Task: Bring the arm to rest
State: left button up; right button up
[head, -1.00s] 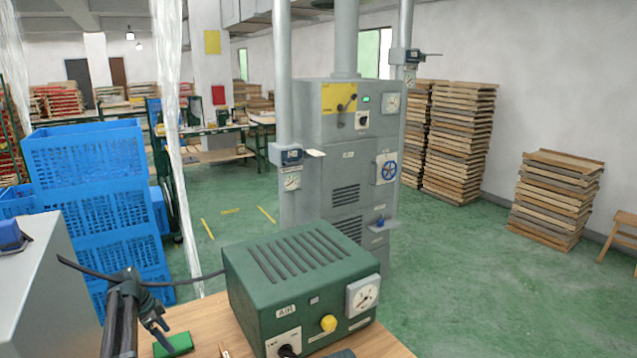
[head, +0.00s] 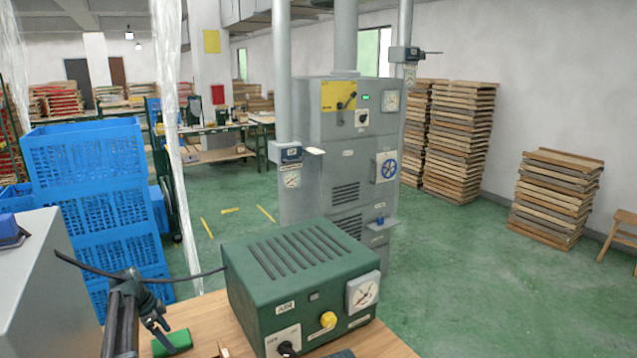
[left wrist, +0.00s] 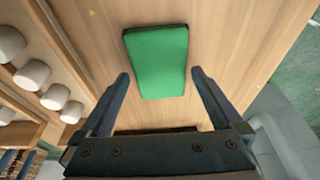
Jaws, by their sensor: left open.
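My left gripper (head: 155,323) is at the lower left of the head view, above the wooden table. My right gripper is in neither view.
A green air box (head: 300,265) with a gauge and knobs stands on the wooden table (head: 205,318). Blue crates (head: 90,165) are stacked at left. A grey cabinet (head: 345,130) stands behind. In the left wrist view, white rounded objects (left wrist: 32,75) sit along a wooden rack.

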pick_arm(q)
jog(key=p+v, duration=1)
jog(key=v, duration=0.1)
jog(key=b+x, duration=1.2)
jog(key=x, duration=0.1)
jog(key=shift+b, duration=0.3)
notch_tip(320, 180, up, 11)
jog(key=p, duration=1)
jog(key=shift+f, duration=0.25)
jog(key=shift+s, duration=0.15)
